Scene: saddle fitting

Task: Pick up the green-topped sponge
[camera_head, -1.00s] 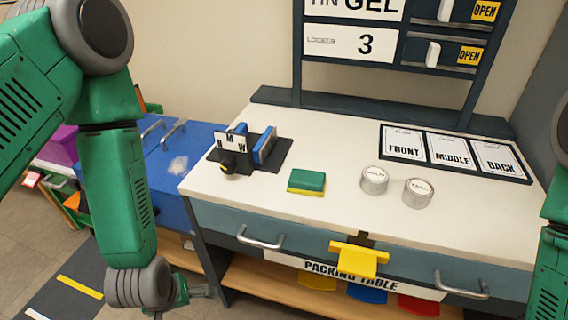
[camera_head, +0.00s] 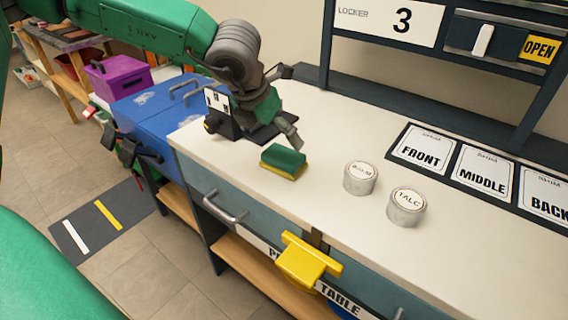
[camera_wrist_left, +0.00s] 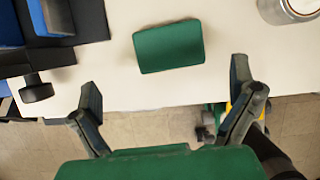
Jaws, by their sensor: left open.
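The sponge (camera_head: 283,161) has a green top over a yellow layer and lies flat on the white packing table (camera_head: 325,165) near its front edge. In the left wrist view, the green top of the sponge (camera_wrist_left: 169,46) shows beyond my fingertips. My left gripper (camera_head: 284,128) is above the table, just behind the sponge in the head view. My right gripper is not in view.
A black stand with a white card (camera_head: 219,108) is left of the sponge, partly behind my arm. Two round tins, balm (camera_head: 360,178) and talc (camera_head: 406,206), stand to the right. A yellow bracket (camera_head: 306,260) juts from the table front. A blue chest (camera_head: 150,115) is at left.

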